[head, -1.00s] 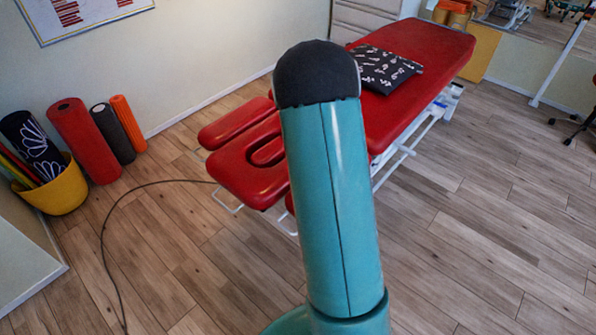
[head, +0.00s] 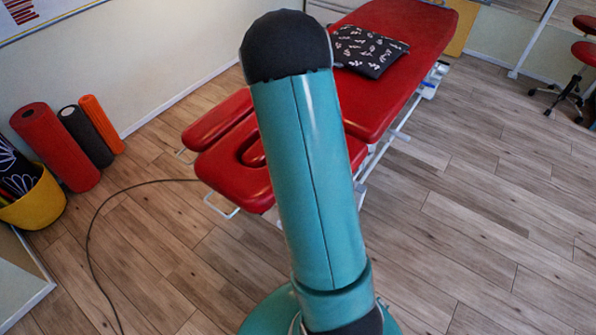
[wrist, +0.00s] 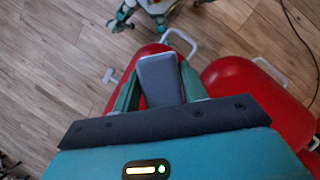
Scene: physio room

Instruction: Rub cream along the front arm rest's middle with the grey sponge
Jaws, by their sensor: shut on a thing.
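My gripper (wrist: 160,66) is shut on the grey sponge (wrist: 160,82), a flat dark grey block between its two fingers. In the wrist view the sponge is over a red pad (wrist: 150,50) that seems to be the front arm rest. Whether it touches the pad cannot be told. The fingers and sponge cover much of that pad, and no cream can be made out. In the head view my arm hides my gripper, the sponge and most of the front arm rest.
The red treatment table (head: 400,30) carries a dark patterned cushion (head: 368,50). Its head rest (head: 228,165) and far arm rest (head: 215,118) show left of my arm. A cable (head: 95,225) crosses the floor. Foam rollers (head: 55,145) stand by the wall.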

